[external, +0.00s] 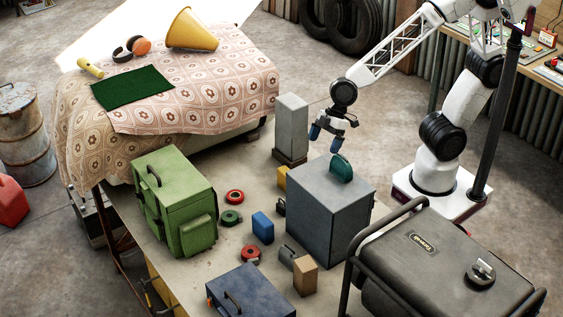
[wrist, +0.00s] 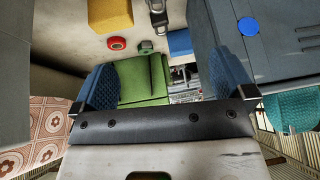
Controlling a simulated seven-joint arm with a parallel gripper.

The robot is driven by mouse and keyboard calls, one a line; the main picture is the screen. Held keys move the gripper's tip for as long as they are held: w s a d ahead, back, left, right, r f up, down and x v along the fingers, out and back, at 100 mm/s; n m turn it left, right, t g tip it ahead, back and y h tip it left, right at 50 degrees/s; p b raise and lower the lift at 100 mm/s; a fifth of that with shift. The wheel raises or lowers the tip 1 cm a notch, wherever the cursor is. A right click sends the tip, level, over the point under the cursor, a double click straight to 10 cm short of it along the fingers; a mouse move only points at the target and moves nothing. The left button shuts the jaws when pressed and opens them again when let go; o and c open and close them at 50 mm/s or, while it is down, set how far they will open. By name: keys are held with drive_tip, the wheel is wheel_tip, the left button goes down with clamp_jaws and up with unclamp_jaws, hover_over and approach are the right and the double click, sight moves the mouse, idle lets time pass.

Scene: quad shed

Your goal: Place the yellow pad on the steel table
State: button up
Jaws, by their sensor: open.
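A yellow block (external: 281,178), likely the yellow pad, lies on the low table (external: 243,182) between the grey post and the big grey box, which partly hides it. In the wrist view a yellow block (wrist: 110,14) shows at the top edge, above and beyond my fingers. The low table's bare top (wrist: 72,45) shows there too; I cannot tell whether it is steel. My gripper (external: 327,134) is in the air behind the grey box, beside the grey post. In the wrist view its blue fingers (wrist: 160,86) are wide apart, with nothing held between them.
The grey box (external: 318,215) with a teal item (external: 341,168) on top and the grey post (external: 291,127) stand close to my gripper. A green case (external: 175,200), tape rolls and small blocks crowd the low table. A cloth-covered surface (external: 215,95) is behind left.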

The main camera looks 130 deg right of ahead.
drive_tip(key=s+a+r+g, duration=0.1)
drive_tip(key=s+a+r, duration=0.2)
drive_tip(key=s, duration=0.4)
drive_tip(key=s+a+r+g+h, duration=0.1)
drive_tip(key=s+a+r, duration=0.2)
drive_tip(key=s+a, duration=0.2)
drive_tip(key=s+a+r+g, duration=0.1)
drive_tip(key=s+a+r, duration=0.2)
drive_tip(key=s, duration=0.7)
drive_tip(key=shift+a+r+m, duration=0.3)
drive_tip(key=shift+a, duration=0.3)
